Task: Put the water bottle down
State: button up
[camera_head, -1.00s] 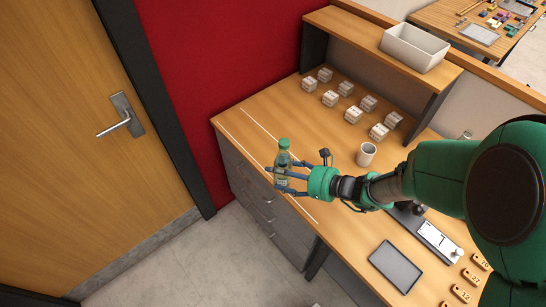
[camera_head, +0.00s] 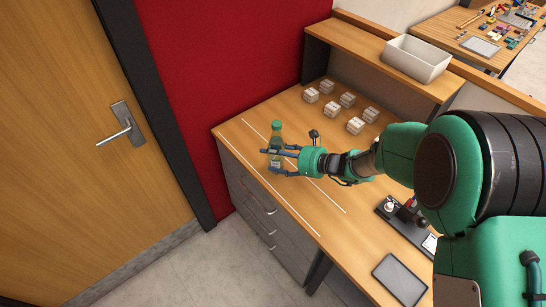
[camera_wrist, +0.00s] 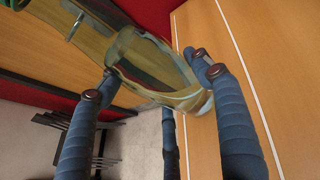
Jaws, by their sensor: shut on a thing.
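The water bottle (camera_head: 276,146) is clear greenish with a green cap and a pale label. It is roughly upright over the left part of the wooden desk, between two white lines marked on the top. My gripper (camera_head: 275,161) is shut around the bottle's lower half, reaching in from the right. In the wrist view the see-through bottle (camera_wrist: 150,65) lies between my blue fingers (camera_wrist: 155,82). I cannot tell whether the bottle's base touches the desk.
The desk top (camera_head: 240,136) is bare around the bottle. Several small white boxes (camera_head: 348,100) stand in rows behind it. A raised shelf (camera_head: 350,40) holds a white bin (camera_head: 415,57). A grey tablet-like pad (camera_head: 400,279) lies at the front right. A door (camera_head: 70,100) is at the left.

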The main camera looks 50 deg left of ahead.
aim_at(273, 156)
jog(key=shift+w+a, duration=0.45)
jog(key=shift+a, duration=0.3)
jog(key=shift+w+a, duration=0.4)
jog(key=shift+a, duration=0.3)
jog(key=shift+f+b, duration=0.6)
jog(key=shift+f, duration=1.2)
jog(key=shift+f, duration=0.1)
jog(key=o, duration=2)
jog(key=shift+f, duration=0.1)
jog(key=shift+w+d+r, duration=0.15)
jog(key=shift+d+r, duration=0.2)
jog(key=shift+d, duration=0.2)
jog(key=p+v, duration=0.1)
jog(key=v, duration=1)
jog(key=shift+f+p, duration=0.1)
jog(key=shift+p, duration=0.3)
